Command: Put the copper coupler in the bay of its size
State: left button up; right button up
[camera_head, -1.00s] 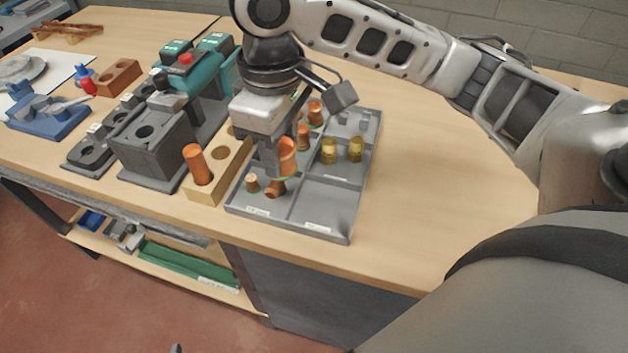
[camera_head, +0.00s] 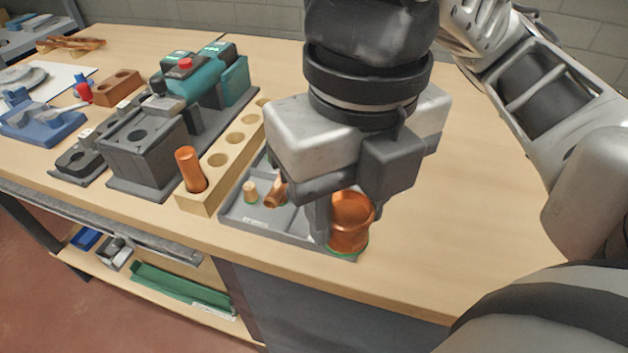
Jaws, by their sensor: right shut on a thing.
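The copper coupler (camera_head: 350,224), with a green ring at its lower end, is in my right gripper (camera_head: 338,212). One finger shows at the coupler's left side; the other is hidden. The coupler appears in front of the front right part of the grey compartment tray (camera_head: 262,229); I cannot tell whether it touches the tray floor. A small copper fitting (camera_head: 250,192) and a larger copper fitting (camera_head: 277,194) are in the tray's front left compartment. My gripper and wrist hide the tray's back and most of its right side. My left gripper is not in view.
A wooden block (camera_head: 222,173) with holes stands left of the tray, with a copper tube (camera_head: 190,168) upright in it. Grey fixtures (camera_head: 145,155) and a teal machine (camera_head: 205,78) stand further left. The tabletop (camera_head: 440,235) to the right is clear.

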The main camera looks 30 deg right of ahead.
jog(key=w+d+f, duration=0.2)
jog(key=w, duration=0.1)
jog(key=w+d+f+p, duration=0.1)
jog(key=w+d+f, duration=0.1)
jog(key=w+f, duration=0.1)
jog(key=w+d+f+p, duration=0.1)
jog(key=w+f, duration=0.2)
jog(key=shift+w+d+f, duration=0.1)
jog(key=shift+w+d, duration=0.3)
jog(key=f, duration=0.3)
jog(key=shift+w+d+f+b, duration=0.2)
jog(key=shift+w+f+b, duration=0.1)
jog(key=shift+w+b, duration=0.05)
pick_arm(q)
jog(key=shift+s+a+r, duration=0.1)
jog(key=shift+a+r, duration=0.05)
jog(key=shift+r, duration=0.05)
pick_arm(e)
jog(key=shift+f, duration=0.2)
jog(key=shift+f, duration=0.15)
jog(key=o, duration=0.7)
